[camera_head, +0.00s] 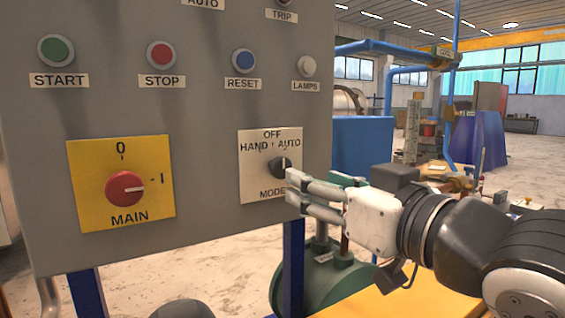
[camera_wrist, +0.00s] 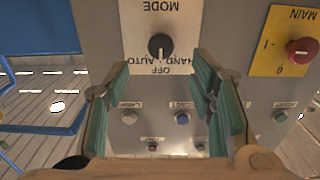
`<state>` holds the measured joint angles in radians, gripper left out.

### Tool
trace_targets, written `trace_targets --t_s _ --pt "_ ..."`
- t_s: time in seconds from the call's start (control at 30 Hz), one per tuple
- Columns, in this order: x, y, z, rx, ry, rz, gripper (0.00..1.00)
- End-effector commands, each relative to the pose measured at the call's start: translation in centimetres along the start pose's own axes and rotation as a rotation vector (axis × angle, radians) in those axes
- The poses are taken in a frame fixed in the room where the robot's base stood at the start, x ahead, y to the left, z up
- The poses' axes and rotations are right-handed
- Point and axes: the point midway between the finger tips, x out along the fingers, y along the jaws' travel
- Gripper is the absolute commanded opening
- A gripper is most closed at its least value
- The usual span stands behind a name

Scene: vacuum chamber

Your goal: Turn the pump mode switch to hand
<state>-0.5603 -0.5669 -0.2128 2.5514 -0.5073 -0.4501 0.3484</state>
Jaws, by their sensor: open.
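The mode switch is a small black knob (camera_head: 280,167) on a cream plate (camera_head: 256,190) marked OFF, HAND, AUTO and MODE, at the lower right of the grey panel. The wrist view shows the knob (camera_wrist: 160,46) upside down at the top middle. Its pointer is too small to read surely. My gripper (camera_head: 291,190) is at the right edge of the plate, with its fingertips close to the knob. The wrist view shows my gripper (camera_wrist: 163,66) open, the green-padded fingers wide apart, with the knob seen between and beyond the tips. Nothing is held. Contact cannot be told.
A red MAIN switch (camera_head: 125,188) on a yellow plate is to the left. START (camera_head: 57,50), STOP (camera_head: 161,54), RESET (camera_head: 243,61) and LAMPS (camera_head: 306,66) buttons are above. Blue posts and a green tank (camera_head: 330,283) are below the panel.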

Motion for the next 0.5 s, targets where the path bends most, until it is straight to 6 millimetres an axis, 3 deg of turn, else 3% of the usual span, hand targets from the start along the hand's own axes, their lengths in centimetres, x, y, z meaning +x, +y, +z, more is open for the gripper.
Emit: trace_targets --t_s 0.23,0.5 --pt "2.4 0.0 -0.1 0.000 -0.005 0.001 0.50" --pt "6.9 0.0 0.1 -0.001 -0.002 0.000 0.50"
